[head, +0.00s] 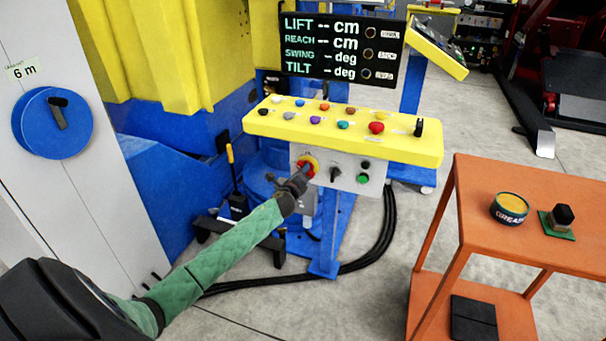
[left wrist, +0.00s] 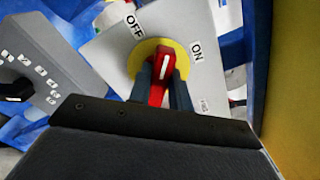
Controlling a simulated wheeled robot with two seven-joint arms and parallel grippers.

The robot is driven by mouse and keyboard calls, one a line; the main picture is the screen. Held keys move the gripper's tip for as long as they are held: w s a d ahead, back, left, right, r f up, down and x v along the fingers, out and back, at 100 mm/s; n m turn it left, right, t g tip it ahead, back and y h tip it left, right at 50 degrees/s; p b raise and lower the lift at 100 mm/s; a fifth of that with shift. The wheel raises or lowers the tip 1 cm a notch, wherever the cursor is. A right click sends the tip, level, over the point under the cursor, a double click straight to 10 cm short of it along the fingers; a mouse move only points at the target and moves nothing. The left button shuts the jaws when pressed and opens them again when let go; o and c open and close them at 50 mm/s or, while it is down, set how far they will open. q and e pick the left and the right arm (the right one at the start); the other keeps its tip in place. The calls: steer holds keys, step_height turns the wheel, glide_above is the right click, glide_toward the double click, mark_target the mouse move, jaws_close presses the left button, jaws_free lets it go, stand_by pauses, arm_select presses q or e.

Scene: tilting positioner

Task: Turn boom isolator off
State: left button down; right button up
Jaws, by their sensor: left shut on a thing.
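The boom isolator is a red handle (left wrist: 158,88) on a round yellow plate (left wrist: 147,50), fixed to a grey panel with OFF and ON labels. In the left wrist view the handle's white mark points up between the two labels. In the head view the isolator (head: 312,161) is on the grey box under the yellow console, partly hidden by my gripper. My left gripper (head: 304,172) is shut on the red handle, with one dark finger on each side of it (left wrist: 161,84). My right gripper is not in view.
The yellow console (head: 420,148) carries several coloured buttons and a small black lever. A black selector (head: 335,174) and a green button (head: 363,178) are right of the isolator. A display board (head: 345,45) stands behind. An orange cart (head: 480,225) holding a grease tin (head: 509,208) is at right.

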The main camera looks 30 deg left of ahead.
arm_select(q)
steer(key=n, duration=0.7)
steer(key=shift+a+f+n, duration=0.1)
steer(key=shift+f+n, duration=0.2)
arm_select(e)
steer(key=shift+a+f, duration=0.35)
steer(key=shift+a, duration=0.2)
arm_select(q)
steer(key=shift+n, duration=0.3)
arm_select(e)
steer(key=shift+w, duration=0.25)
arm_select(q)
steer(key=c, duration=1.3)
jaws_free()
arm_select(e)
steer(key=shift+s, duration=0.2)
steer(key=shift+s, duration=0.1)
